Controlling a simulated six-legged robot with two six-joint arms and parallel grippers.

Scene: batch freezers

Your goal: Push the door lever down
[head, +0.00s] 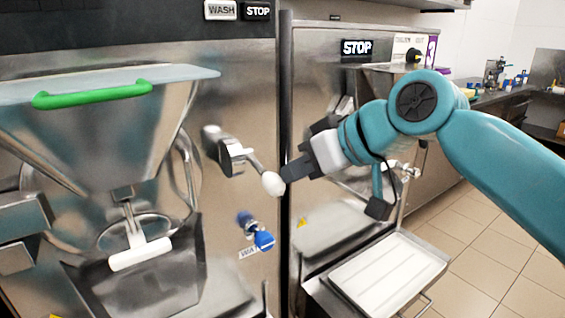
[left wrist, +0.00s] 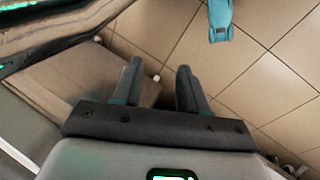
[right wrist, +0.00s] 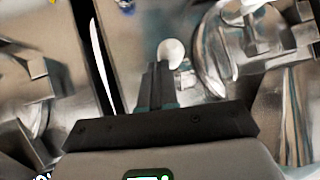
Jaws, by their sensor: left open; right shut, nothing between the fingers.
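The door lever (head: 236,156) is a metal arm on the front of the left freezer. It slopes down to the right and ends in a white egg-shaped knob (head: 272,183). My right gripper (head: 287,172) comes in from the right, shut and empty, with its fingertips right by the knob. In the right wrist view the knob (right wrist: 171,52) shows just beyond the closed fingertips (right wrist: 160,72); I cannot tell whether they touch. My left gripper (left wrist: 158,80) is open and empty above the tiled floor, outside the head view.
A blue knob (head: 264,240) sits below the lever. A green handle (head: 92,95) crosses the hopper lid at left. A second freezer (head: 312,110) stands close on the right, with a white tray (head: 390,272) low in front. Open tiled floor (head: 480,245) lies at right.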

